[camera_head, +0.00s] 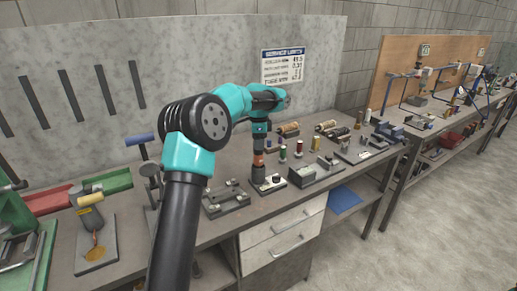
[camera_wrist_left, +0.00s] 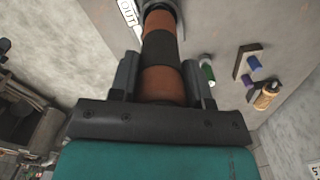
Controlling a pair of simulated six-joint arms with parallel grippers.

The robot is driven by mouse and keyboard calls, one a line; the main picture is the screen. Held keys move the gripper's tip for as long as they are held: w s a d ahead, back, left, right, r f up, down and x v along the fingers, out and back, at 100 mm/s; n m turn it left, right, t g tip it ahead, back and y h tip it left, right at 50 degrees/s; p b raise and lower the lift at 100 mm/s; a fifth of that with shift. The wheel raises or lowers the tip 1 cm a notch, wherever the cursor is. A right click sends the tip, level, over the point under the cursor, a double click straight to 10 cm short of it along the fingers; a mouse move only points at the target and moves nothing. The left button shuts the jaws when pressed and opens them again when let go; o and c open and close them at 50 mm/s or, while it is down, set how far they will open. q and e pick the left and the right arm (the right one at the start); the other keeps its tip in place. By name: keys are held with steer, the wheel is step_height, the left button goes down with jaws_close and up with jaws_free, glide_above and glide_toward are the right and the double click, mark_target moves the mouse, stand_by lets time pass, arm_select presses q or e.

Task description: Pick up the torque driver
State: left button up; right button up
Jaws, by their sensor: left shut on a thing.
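The torque driver (camera_head: 258,162) has a handle with orange and black bands. It stands upright over a small dark base block (camera_head: 270,184) on the bench; I cannot tell whether its lower end still touches the block. My left gripper (camera_head: 259,144) reaches down from above and is shut on the driver's handle. In the left wrist view the banded handle (camera_wrist_left: 160,52) runs between the two dark fingers of the left gripper (camera_wrist_left: 160,82). My right gripper is not in view.
On the bench (camera_head: 222,226), a metal fixture (camera_head: 226,201) lies left of the driver and a grey open tray (camera_head: 315,171) right of it. Small coloured bottles (camera_head: 283,153) and spools (camera_head: 288,129) stand behind.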

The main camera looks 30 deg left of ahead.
arm_select(q)
step_height(320, 180, up, 7)
steer(key=shift+r, duration=0.1)
steer(key=shift+d, duration=0.1)
stand_by(0.6)
